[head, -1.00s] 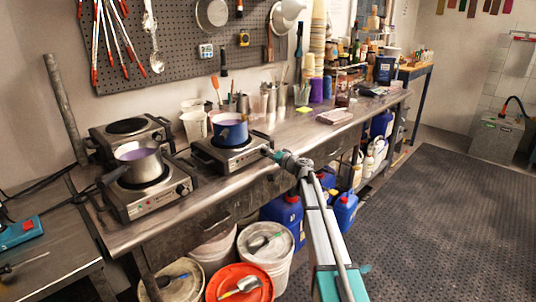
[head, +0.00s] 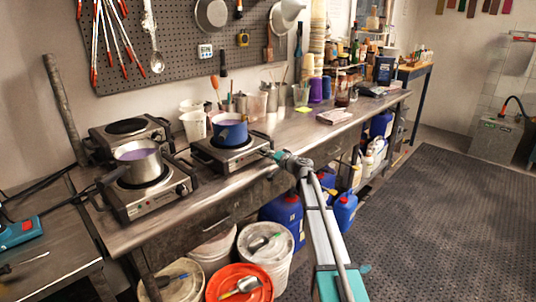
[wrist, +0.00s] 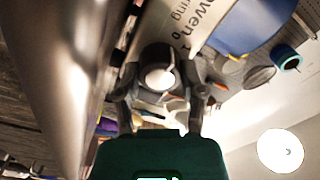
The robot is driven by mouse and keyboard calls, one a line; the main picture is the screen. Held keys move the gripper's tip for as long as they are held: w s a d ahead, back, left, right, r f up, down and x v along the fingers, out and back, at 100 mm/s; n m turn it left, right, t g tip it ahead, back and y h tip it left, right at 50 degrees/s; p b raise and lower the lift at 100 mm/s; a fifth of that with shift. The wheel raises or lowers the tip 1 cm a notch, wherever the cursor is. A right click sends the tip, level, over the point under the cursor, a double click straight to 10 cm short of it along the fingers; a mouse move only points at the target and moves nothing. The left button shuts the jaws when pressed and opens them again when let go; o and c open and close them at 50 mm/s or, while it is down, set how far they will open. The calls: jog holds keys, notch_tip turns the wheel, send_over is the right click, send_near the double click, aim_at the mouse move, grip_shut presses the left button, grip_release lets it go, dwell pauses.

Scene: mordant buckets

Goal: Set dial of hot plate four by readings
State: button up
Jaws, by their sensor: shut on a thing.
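My gripper (head: 272,154) is at the front right of the hot plate (head: 232,158) that carries a blue pot (head: 229,133). In the wrist view my gripper (wrist: 160,98) is shut on a round dark dial (wrist: 158,57) with a bright middle. The hot plate's pale front (wrist: 193,22) with dark lettering and the blue pot (wrist: 250,22) show beyond it. The dial's marks and setting cannot be read. A second hot plate (head: 150,205) at the front left bears a steel pot (head: 137,162) of purple liquid. A third hot plate (head: 128,136) behind it is bare.
White beakers (head: 194,124) and tool cups stand behind the blue pot. Lidded buckets (head: 285,268) and blue canisters stand below the bench. The dark floor mat (head: 440,225) is clear.

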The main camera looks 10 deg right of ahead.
jog(key=m, duration=0.7)
jog(key=shift+a, duration=0.1)
jog(key=m, duration=0.6)
jog(key=shift+m, duration=0.3)
dwell(0.3)
jog(key=o, duration=1.1)
jog(key=shift+o, duration=0.2)
jog(key=v, duration=1.2)
